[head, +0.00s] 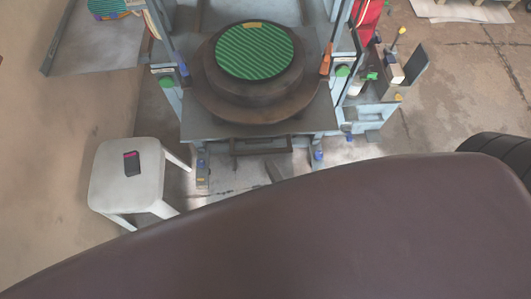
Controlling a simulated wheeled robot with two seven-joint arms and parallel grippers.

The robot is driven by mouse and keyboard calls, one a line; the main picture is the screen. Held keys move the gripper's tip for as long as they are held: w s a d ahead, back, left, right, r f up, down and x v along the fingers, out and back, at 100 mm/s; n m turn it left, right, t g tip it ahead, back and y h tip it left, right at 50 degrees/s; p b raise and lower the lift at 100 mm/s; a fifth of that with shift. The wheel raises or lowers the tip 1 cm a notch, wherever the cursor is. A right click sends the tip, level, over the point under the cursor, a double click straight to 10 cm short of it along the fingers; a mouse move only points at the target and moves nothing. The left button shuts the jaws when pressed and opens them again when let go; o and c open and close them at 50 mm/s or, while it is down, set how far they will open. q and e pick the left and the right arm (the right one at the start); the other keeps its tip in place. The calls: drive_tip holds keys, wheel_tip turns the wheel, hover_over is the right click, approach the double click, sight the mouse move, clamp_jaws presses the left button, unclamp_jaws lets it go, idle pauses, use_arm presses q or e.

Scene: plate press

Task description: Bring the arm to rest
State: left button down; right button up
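I make out neither of my grippers in the head view, and no fingers show. The plate press (190,128) stands at the top middle with its light blue frame. A round dark brown base (250,110) sits on its bed. A green striped disc (254,50) lies flat on top of that base.
A white stool (105,180) stands on the floor at the left with a dark phone-like object (131,163) on it. A grey panel (95,60) is at the upper left. A large smooth dark brown surface fills the bottom and hides what lies behind it.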

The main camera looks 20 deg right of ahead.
drive_tip(key=shift+s+d, duration=0.1)
drive_tip(key=shift+s, duration=0.5)
drive_tip(key=s+d+f+n+g, duration=0.15)
drive_tip(key=f+n+g, duration=0.3)
drive_tip(key=f, duration=0.75)
drive_tip(key=s+f+n+g, duration=0.3)
drive_tip(key=f+n+g, duration=0.15)
drive_tip(key=f, duration=0.75)
drive_tip(key=s+d+f+n+g+h, duration=0.1)
drive_tip(key=s+d+f+n+g, duration=0.7)
drive_tip(key=s+f, duration=0.5)
wheel_tip(320, 180, down, 3)
drive_tip(key=shift+s+d+r+n+h, duration=0.2)
drive_tip(key=shift+d+n+h, duration=0.2)
drive_tip(key=shift+d+n, duration=0.7)
